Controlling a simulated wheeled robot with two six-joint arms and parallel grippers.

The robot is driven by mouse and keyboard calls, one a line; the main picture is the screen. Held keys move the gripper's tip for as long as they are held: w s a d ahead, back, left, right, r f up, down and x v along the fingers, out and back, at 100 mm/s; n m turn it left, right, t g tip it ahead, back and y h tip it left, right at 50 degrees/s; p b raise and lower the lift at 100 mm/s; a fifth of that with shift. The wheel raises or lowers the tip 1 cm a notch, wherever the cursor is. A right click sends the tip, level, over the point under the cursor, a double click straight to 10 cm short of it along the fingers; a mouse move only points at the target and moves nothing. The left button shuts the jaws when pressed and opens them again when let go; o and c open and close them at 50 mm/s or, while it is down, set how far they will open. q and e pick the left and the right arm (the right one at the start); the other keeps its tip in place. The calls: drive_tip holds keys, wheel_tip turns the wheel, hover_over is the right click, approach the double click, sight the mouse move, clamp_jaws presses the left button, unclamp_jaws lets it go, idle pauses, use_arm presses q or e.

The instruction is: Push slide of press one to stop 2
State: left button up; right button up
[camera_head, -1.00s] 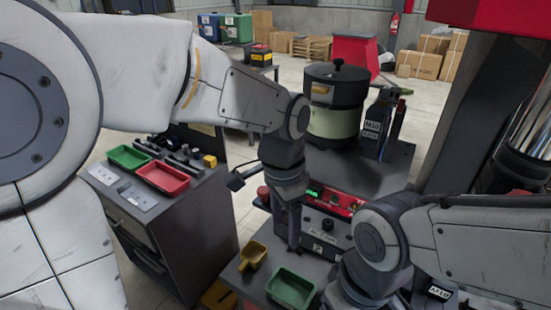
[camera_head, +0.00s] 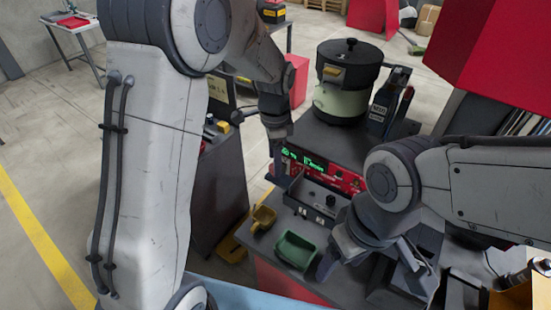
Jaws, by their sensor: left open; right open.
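I cannot make out a slide, its stops or a label for press one in the camera_head view. My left gripper (camera_head: 281,166) points down in front of the red control panel (camera_head: 345,179) with its green display, at the panel's left end. It looks empty. My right gripper (camera_head: 329,263) is low beside the green tray (camera_head: 296,250), to its right. It is open and looks empty. Whether it touches the tray is unclear. My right arm hides part of the bench.
A bowl feeder with a black lid (camera_head: 346,66) stands behind the panel. A yellow scoop (camera_head: 263,217) lies left of the green tray. A large red housing (camera_head: 490,60) fills the upper right.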

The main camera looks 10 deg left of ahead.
use_arm(q)
drive_tip(key=shift+f, duration=0.8)
clamp_jaws()
idle(0.9)
